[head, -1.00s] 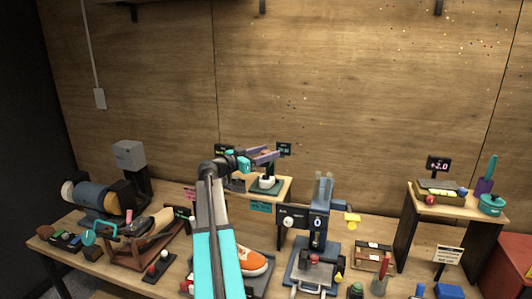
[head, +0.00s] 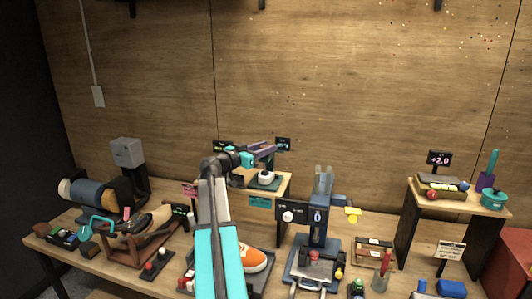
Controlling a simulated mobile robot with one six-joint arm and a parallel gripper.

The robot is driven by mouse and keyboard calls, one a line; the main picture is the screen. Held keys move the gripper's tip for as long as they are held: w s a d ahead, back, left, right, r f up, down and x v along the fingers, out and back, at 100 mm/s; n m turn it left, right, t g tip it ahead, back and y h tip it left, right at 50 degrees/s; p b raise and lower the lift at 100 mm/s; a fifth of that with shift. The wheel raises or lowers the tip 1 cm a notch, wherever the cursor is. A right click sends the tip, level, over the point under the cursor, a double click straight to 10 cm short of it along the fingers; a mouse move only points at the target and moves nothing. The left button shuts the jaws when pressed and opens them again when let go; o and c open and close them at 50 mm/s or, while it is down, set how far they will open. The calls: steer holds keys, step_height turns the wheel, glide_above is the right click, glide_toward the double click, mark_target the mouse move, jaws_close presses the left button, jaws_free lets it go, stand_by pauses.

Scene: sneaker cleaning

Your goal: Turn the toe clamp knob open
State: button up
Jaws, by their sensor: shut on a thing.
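My gripper (head: 270,149), with purple fingers, is at the end of my teal-and-grey arm. It appears in front of or above a small stand with a green mat (head: 258,187) and a white round item (head: 266,177); the depth between them is unclear. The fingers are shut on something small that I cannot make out. I cannot tell which part is the toe clamp knob. The blue-grey press (head: 319,228) has a red knob (head: 314,254) low at its front.
A wooden rack (head: 133,250) holding a shoe stands at the left, beside a blue roller machine (head: 90,194). A raised shelf (head: 462,202) with a teal pot (head: 492,201) stands at the right. A red bottle (head: 382,275) and small items line the front edge.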

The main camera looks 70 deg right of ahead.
steer(key=shift+a+f+n+t+h+b, duration=0.15)
steer(key=shift+n+t+h+b, duration=0.15)
steer(key=shift+n+t+b, duration=0.55)
steer(key=shift+d+f+n+t+h+b, duration=0.1)
steer(key=shift+n+t+h+b, duration=0.3)
steer(key=shift+t+b, duration=0.7)
steer(key=shift+r+n+t, duration=0.15)
steer(key=shift+n+t, duration=0.8)
steer(key=shift+t, duration=0.7)
steer(key=n+t+p, duration=0.3)
steer(key=t+p, duration=0.1)
steer(key=p, duration=0.3)
steer(key=shift+f+n+t+y+p, duration=0.25)
steer(key=shift+t+p, duration=0.25)
steer(key=shift+p, duration=0.75)
steer(key=o, duration=1)
steer(key=shift+r, duration=0.15)
steer(key=shift+o, duration=0.2)
steer(key=shift+r, duration=0.1)
